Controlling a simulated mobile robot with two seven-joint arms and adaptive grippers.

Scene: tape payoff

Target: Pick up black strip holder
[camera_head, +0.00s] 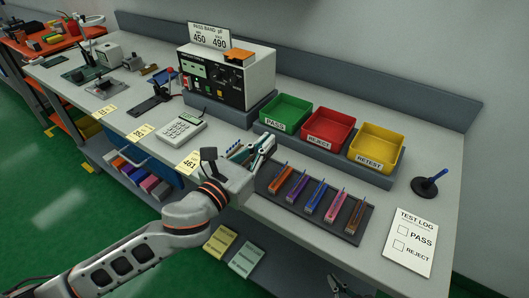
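A dark rack (347,236) on the front of the bench holds a row of small strip holders. Orange (281,179), blue (316,194), pink (336,207) and brown (355,216) ones are among them. I cannot make out a black holder; the rack's left end is partly hidden by my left gripper. My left gripper (264,147) is over the bench just left of the rack, its fingers pointing toward the bins. Whether it holds anything is unclear. My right gripper (342,287) shows only partly at the bottom edge, below the bench front.
Green (286,112), red (328,128) and yellow (376,147) bins stand behind the rack. A tester (226,78), a calculator-like keypad (180,130), a pen stand (425,186) and a test log sheet (409,243) are on the bench. Bench around the sheet is clear.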

